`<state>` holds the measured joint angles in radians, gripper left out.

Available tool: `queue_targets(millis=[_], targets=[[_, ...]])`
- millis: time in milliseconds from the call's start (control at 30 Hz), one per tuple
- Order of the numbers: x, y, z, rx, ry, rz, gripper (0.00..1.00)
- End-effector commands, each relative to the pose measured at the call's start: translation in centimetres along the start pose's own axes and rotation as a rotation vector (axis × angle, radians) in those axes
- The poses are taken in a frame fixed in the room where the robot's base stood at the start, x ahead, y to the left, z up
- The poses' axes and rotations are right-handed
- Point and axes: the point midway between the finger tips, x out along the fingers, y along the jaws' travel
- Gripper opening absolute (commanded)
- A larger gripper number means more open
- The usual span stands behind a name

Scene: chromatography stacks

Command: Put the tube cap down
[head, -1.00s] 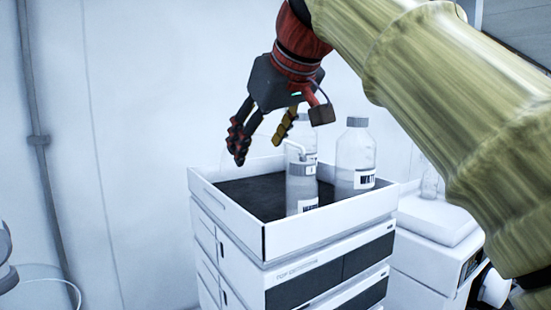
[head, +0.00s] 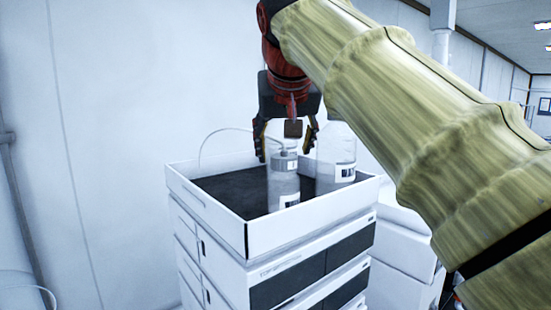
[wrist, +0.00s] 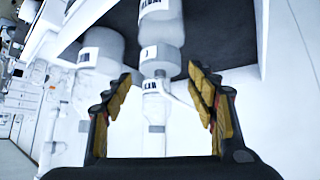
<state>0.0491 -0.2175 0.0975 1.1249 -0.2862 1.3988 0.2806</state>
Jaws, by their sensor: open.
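The tube cap (head: 285,161) is grey with a small label and sits on top of the front clear bottle (head: 284,185), with a thin pale tube (head: 222,133) arcing from it to the left. My gripper (head: 286,146) is open and points down, its fingers on either side of the area above the cap; I cannot tell whether they touch it. In the wrist view my open gripper (wrist: 163,92) has labelled white and clear parts showing between and beyond its fingers, with no visible grip on them.
A second, larger bottle (head: 336,160) stands close behind and to the right. Both are in a white-rimmed tray (head: 205,214) with a dark floor, on top of a stacked instrument (head: 275,262). The tray's left part is clear. A white wall is behind.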

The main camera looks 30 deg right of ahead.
Motion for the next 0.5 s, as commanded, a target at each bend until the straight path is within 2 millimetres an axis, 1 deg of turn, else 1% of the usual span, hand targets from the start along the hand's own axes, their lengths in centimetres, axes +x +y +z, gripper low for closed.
queue_targets(millis=[33,167,400,500], targets=[[0.7,0.0,0.0,0.000,-0.003,0.001,0.57],[1.8,0.0,0.0,0.000,-0.002,0.001,0.57],[1.9,-0.1,0.0,-0.001,0.000,-0.001,0.57],[1.9,-0.1,0.0,-0.001,0.000,-0.001,0.52]])
